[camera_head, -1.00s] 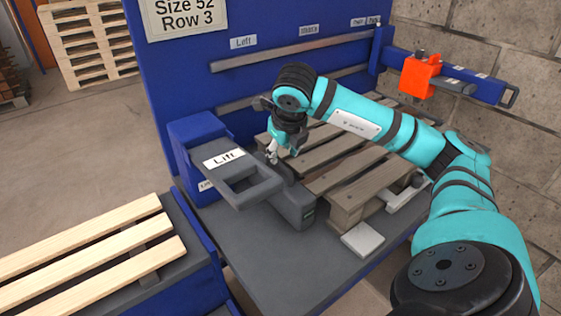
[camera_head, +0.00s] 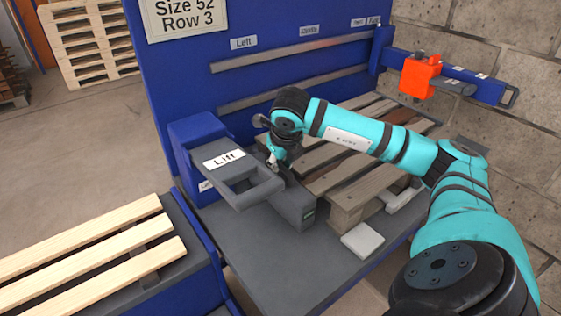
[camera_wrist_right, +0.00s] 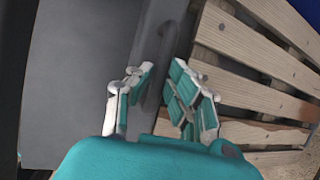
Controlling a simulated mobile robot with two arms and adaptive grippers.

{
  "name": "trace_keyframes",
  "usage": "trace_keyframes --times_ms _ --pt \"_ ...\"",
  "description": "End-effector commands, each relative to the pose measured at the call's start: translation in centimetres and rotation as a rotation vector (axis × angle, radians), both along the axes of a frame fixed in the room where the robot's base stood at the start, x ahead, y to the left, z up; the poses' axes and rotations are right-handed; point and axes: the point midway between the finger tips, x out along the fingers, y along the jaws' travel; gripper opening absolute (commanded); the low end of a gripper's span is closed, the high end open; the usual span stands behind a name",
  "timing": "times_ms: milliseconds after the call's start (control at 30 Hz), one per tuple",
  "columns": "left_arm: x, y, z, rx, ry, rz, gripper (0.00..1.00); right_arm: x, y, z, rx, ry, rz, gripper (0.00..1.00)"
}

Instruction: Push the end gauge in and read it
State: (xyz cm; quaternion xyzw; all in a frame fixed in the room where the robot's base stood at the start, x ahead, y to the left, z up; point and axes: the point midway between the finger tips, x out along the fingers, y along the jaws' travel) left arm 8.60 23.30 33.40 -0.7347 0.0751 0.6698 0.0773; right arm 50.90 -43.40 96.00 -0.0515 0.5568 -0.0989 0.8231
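A dark grey block (camera_head: 293,207) with a small green display on its front end lies against the left end of the wooden pallet (camera_head: 350,200); I take it for the end gauge. The display is too small to read. My right gripper (camera_head: 273,163) points down at the back of this block, beside the Lift frame. In the right wrist view the right gripper (camera_wrist_right: 160,95) is open, its fingers apart, with a dark rounded bar (camera_wrist_right: 163,50) between and beyond them. Whether the fingers touch the bar cannot be told. My left gripper is not in view.
A grey frame labelled Lift (camera_head: 250,188) stands just left of the block. A blue wall with rails (camera_head: 290,95) rises behind. An orange clamp (camera_head: 420,78) sits on a blue arm at the right. A pale plate (camera_head: 362,240) lies in front of the pallet.

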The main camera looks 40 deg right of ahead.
Motion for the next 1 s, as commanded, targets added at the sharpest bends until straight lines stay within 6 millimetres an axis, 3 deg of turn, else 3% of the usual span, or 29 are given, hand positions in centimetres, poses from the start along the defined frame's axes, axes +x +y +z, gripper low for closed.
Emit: trace_keyframes --times_ms 767,800,933,1000 --pt "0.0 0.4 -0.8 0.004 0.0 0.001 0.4 0.1 0.7 0.1 0.001 -0.003 0.001 0.0" --pt "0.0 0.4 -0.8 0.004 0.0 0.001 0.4 0.1 0.7 0.1 0.001 -0.003 0.001 0.21" --pt "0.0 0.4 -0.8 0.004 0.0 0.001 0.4 0.1 0.7 0.1 0.0 -0.002 0.0 0.38" --pt "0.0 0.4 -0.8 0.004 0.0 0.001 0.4 0.1 0.7 0.1 0.0 -0.002 0.0 0.38"
